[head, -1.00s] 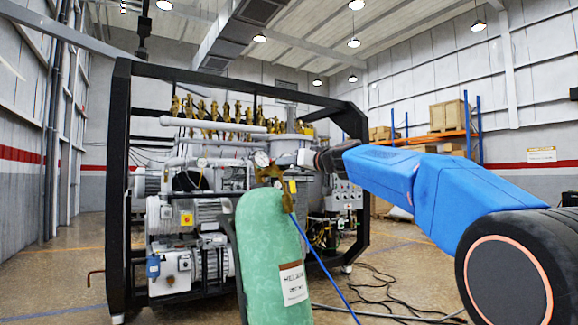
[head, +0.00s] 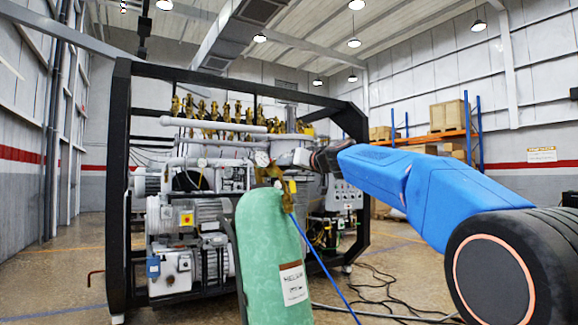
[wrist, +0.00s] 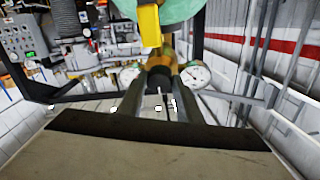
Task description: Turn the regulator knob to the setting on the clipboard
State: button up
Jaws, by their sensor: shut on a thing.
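The green helium cylinder (head: 275,250) stands upright in front of the furnace frame. The brass regulator (head: 268,174) with a round gauge (head: 261,158) sits on its top. In the wrist view, two white-faced gauges (wrist: 196,77) flank the brass body, and the dark regulator knob (wrist: 160,81) lies between my fingers. My gripper (wrist: 157,100) is shut on the knob, its fingers on either side of it. The knob's setting and exact gauge readings are too small to tell. I cannot make out the clipboard.
The black furnace frame (head: 122,190) with pumps and pipes stands behind the cylinder. A yellow part (wrist: 148,24) shows close to the regulator. A blue hose (head: 318,262) runs down from the regulator area, and dark cables lie on the floor at right.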

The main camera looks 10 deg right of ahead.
jog(key=shift+m+h, duration=0.5)
jog(key=shift+m, duration=0.9)
jog(key=o, duration=1)
jog(key=shift+o, duration=0.2)
jog(key=v, duration=1.7)
jog(key=shift+s, duration=0.25)
jog(key=shift+r, duration=0.1)
